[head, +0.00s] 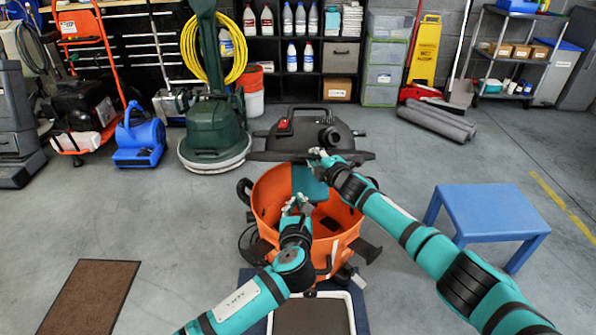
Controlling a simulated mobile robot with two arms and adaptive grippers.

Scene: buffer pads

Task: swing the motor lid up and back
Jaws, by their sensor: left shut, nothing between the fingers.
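The orange vacuum drum (268,192) stands in the middle of the floor, and I see into its open top. The black motor lid (338,132), with a red switch and a top handle, is at the drum's far side, clear of much of the opening. My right gripper (320,155) is at the lid's near rim; whether its fingers hold the rim is too small to tell. My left gripper (296,204) is shut and empty, over the drum's opening. My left arm hides part of the drum's near wall.
A blue stool (490,212) stands at the right. A tray (312,315) lies in front of the drum, and a brown mat (90,298) lies at the left. A green floor machine (215,130) and a blue blower (138,138) stand behind left. Grey rolls (436,120) lie behind right.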

